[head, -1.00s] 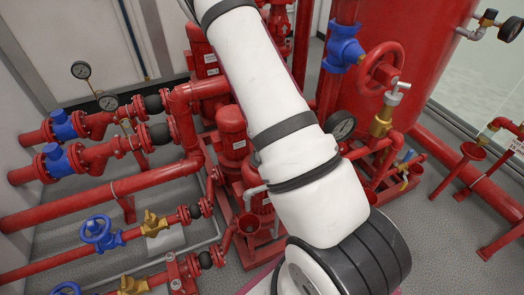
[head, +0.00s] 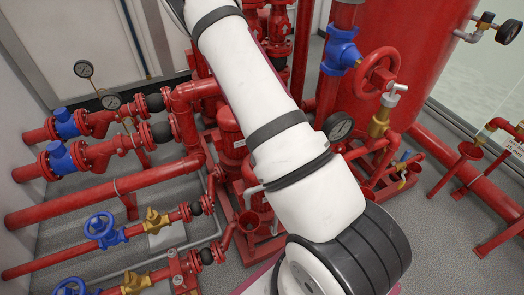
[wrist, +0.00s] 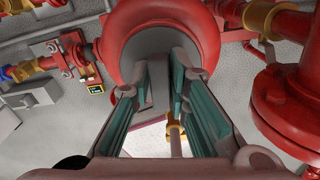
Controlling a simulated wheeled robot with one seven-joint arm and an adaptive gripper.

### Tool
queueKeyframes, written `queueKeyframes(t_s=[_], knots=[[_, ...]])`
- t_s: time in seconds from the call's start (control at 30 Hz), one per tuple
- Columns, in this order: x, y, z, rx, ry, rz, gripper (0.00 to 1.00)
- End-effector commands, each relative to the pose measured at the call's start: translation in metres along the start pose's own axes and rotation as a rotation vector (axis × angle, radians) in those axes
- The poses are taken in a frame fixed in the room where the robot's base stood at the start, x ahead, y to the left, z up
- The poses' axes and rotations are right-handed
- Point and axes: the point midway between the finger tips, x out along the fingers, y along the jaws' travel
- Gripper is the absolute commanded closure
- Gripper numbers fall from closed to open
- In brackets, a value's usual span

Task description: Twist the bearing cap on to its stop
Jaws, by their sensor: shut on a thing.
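In the wrist view a round grey bearing cap (wrist: 150,45) faces me, ringed by a red housing (wrist: 205,30). A grey bar (wrist: 157,88) stands out from the cap toward me. My gripper (wrist: 160,78) reaches to the cap with its teal-padded fingers on either side of this bar, shut on it. The fingers hide part of the cap's lower edge, and I cannot tell the cap's turn angle. In the head view my white arm crosses the middle, and neither my gripper nor the cap can be made out.
A red flanged pipe (wrist: 285,105) stands close at the right in the wrist view. Red pipes with blue and brass valves run along the left. In the head view a red handwheel (head: 379,68), a pressure gauge (head: 338,126) and a large red tank (head: 420,60) stand right of my arm.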

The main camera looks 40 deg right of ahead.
Motion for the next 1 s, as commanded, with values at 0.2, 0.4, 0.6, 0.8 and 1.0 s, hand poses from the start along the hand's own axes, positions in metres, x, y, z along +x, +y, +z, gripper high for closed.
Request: queueKeyframes(t_s=[0.2,0.4,0.6,0.8,1.0], knots=[[-0.002,0.001,0.002,0.102,-0.004,0.002,1.0],[-0.001,0.001,0.002,0.103,-0.005,0.003,0.79],[-0.001,0.001,0.001,0.103,-0.003,0.002,0.6],[-0.001,0.0,0.001,0.102,-0.002,0.001,0.6],[-0.02,0.0,0.002,0.102,-0.005,0.001,0.6]])
